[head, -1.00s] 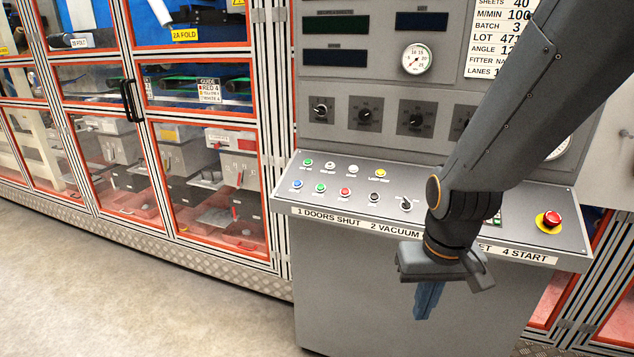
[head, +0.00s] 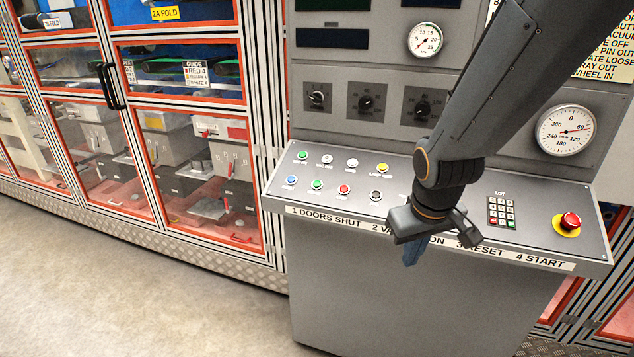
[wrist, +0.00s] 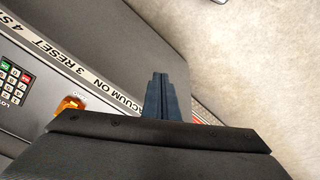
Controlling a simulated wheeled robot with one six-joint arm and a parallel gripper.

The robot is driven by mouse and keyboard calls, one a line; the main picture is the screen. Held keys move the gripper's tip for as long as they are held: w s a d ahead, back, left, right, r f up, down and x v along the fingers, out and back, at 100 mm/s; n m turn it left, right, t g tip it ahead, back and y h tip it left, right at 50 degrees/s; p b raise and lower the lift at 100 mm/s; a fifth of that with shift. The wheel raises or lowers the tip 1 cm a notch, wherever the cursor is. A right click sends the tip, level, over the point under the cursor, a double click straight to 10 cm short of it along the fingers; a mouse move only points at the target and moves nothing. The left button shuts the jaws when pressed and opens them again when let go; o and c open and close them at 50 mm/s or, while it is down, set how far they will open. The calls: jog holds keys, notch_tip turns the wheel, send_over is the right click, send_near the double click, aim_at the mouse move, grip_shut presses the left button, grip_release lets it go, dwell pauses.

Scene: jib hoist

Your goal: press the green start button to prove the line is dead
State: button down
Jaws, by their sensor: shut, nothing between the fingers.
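The sloped grey control panel (head: 440,215) carries two green buttons. One green button (head: 302,156) is in the back row at the left. The other green button (head: 317,184) is in the front row between a blue button (head: 291,180) and a red button (head: 344,189). Their small labels are too blurred to read, so I cannot tell which is start. My gripper (head: 412,258) is shut and empty, pointing down before the panel's front edge, to the right of both green buttons and apart from them. In the wrist view, its blue-grey fingers (wrist: 166,96) are together; no green button of those rows shows there.
A red mushroom button on a yellow base (head: 569,222) and a keypad (head: 501,212) sit at the panel's right. A black button (head: 375,195) and a yellow one (head: 382,168) are near my arm. Glazed cabinets (head: 180,150) stand left. The floor (head: 120,270) is clear.

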jog(key=w+a+r+n+t+y+p, duration=0.1)
jog(key=w+a+r+n+t, duration=0.2)
jog(key=w, duration=0.4)
jog(key=w+a+r+n+t+p, duration=0.1)
jog(key=w+a+r+n, duration=0.15)
jog(key=w+n, duration=0.4)
notch_tip(320, 180, up, 6)
jog(key=n+t+y+p, duration=0.2)
jog(key=n+y, duration=0.4)
jog(key=n, duration=0.3)
send_over(317, 184)
jog(key=s+a, duration=0.1)
jog(key=s, duration=0.4)
jog(key=shift+s+r, duration=0.1)
jog(key=shift+s, duration=0.1)
jog(key=shift+w+d+f+b, duration=0.2)
jog(key=shift+w+f+b, duration=0.35)
jog(key=shift+f+b, duration=0.65)
jog(key=shift+w+d+f+b, duration=0.25)
jog(key=shift+w+f+b, duration=0.25)
jog(key=shift+f+b, duration=0.75)
jog(key=shift+w+d+f+b, duration=0.2)
jog(key=shift+w+f+b, duration=0.45)
jog(key=shift+f, duration=0.95)
jog(key=shift+f, duration=0.1)
jog(key=shift+d+f+b, duration=0.1)
jog(key=shift+f+b, duration=0.2)
jog(key=shift+b, duration=0.05)
